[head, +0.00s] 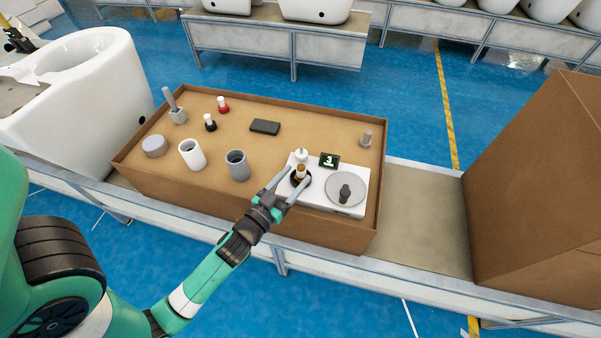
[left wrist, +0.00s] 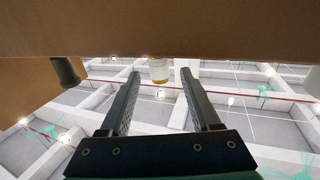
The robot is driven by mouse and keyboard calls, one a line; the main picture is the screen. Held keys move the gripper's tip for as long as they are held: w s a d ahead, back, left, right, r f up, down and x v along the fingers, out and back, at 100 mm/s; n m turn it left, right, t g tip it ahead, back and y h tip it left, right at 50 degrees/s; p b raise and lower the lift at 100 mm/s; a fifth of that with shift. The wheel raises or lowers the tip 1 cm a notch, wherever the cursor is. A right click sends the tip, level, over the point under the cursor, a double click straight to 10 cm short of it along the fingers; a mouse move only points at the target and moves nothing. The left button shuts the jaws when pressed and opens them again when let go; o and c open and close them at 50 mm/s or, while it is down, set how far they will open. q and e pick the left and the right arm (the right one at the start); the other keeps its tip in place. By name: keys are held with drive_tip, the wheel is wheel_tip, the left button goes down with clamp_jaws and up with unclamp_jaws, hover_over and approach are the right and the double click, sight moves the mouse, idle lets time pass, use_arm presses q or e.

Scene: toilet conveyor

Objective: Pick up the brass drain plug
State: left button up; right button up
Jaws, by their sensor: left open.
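The brass drain plug (head: 301,171) stands upright in a dark ring on a white device at the front right of the cardboard tray. My left gripper (head: 297,177) is open, with its fingers reaching in from the front on either side of the plug. In the left wrist view, which looks upside down, a small pale cylinder with a brass-coloured end (left wrist: 159,72) shows between the open fingertips (left wrist: 159,73), apparently the plug. I cannot tell whether either finger touches it.
The white device (head: 318,199) also carries a grey disc with a dark knob (head: 345,192). A white-capped item (head: 301,155) stands right behind the plug, beside a small dark display (head: 329,160). Grey and white cups (head: 238,166) stand left. The tray wall (head: 200,205) edges the front.

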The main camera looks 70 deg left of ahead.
sight(299, 173)
use_arm(q)
drive_tip(key=x, duration=0.4)
drive_tip(key=shift+r, duration=0.1)
drive_tip(key=shift+s+d, duration=0.15)
clamp_jaws()
